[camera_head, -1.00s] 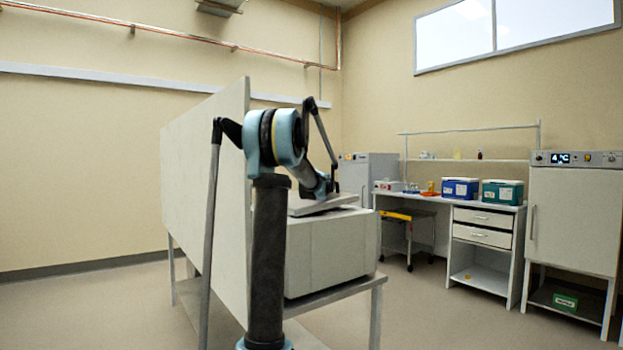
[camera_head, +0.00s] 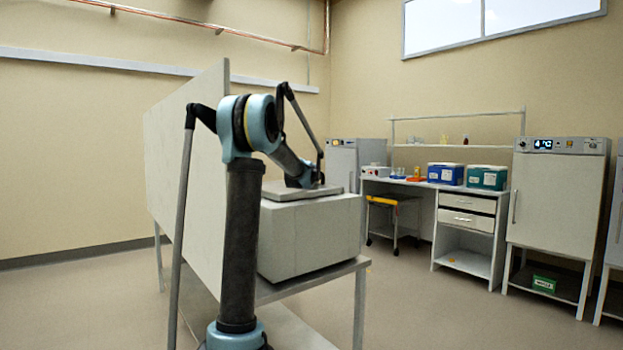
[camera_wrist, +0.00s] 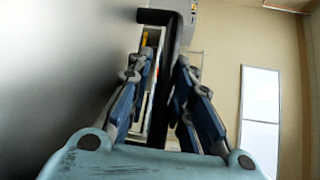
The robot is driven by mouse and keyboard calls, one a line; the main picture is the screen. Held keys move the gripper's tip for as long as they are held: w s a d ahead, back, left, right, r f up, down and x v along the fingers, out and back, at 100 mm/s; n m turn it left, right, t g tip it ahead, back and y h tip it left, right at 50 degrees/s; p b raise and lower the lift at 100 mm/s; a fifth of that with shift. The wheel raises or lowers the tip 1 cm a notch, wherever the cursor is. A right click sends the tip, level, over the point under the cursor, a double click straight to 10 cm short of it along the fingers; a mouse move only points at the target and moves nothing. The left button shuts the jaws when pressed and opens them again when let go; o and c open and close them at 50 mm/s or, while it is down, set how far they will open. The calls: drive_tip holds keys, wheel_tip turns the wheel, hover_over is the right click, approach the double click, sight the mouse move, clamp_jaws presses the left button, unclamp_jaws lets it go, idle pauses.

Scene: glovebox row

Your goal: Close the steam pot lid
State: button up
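The steam pot appears to be the pale grey box (camera_head: 318,236) on the table in the head view. A gap shows on the bar's left side.
A tall pale panel (camera_head: 185,165) stands on the left, close beside my arm. The table (camera_head: 320,277) carries the box. A bench (camera_head: 412,186) with blue and teal boxes and a white cabinet (camera_head: 553,205) stand on the right. Open floor lies between.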

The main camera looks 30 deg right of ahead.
drive_tip(key=shift+a+f, duration=0.1)
drive_tip(key=shift+f, duration=0.1)
drive_tip(key=v, duration=1.2)
drive_tip(key=shift+w+a, duration=0.1)
drive_tip(key=shift+w, duration=0.05)
idle(0.4)
